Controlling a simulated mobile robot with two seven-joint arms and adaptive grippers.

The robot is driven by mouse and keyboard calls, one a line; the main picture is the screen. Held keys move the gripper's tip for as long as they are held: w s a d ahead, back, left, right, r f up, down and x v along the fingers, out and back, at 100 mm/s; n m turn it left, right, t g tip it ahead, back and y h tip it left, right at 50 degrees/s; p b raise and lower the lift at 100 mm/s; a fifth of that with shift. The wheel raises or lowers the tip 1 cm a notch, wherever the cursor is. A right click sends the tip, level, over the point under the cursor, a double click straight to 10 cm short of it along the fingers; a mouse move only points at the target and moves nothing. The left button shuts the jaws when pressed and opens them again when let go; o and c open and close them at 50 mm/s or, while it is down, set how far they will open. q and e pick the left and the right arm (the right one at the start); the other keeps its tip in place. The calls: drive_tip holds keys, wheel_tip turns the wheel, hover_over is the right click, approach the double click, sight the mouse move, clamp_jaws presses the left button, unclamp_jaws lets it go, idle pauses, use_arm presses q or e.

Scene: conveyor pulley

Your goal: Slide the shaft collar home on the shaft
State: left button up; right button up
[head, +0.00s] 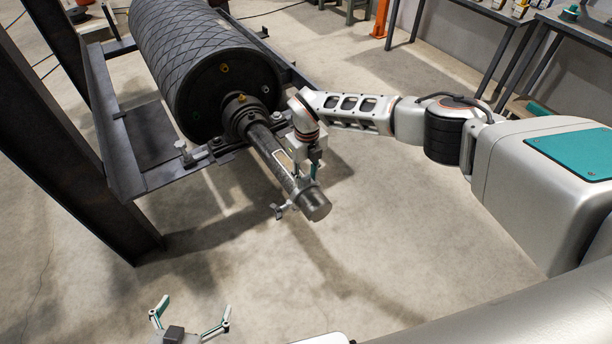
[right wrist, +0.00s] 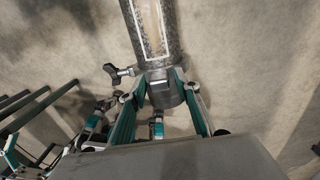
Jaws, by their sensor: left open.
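The shaft (head: 265,148) sticks out from the pulley drum toward the camera. It also shows in the right wrist view (right wrist: 151,28) with a white-outlined strip along it. The shaft collar (head: 299,189) is around the shaft near its free end, its side knob pointing left. In the right wrist view the collar (right wrist: 157,77) is a grey ring with a black knob. My right gripper (head: 312,184) is at the collar, its teal fingers on both sides and apparently shut on it. My left gripper (head: 194,308) is open and empty, low in the head view, apart from the shaft.
The ribbed pulley drum (head: 205,62) rests in a dark steel frame (head: 118,150), with a bearing housing at the shaft's inner end. A dark post stands at left. Workbenches (head: 510,22) stand at the back right. The floor in front of the shaft is clear.

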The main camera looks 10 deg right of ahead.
drive_tip(key=shift+r+p, duration=1.25)
drive_tip(key=shift+r, duration=0.45)
idle(0.5)
drive_tip(key=o, duration=0.5)
drive_tip(key=shift+o, duration=0.2)
drive_tip(key=shift+f, duration=0.1)
drive_tip(key=o, duration=0.4)
drive_tip(key=o, duration=0.4)
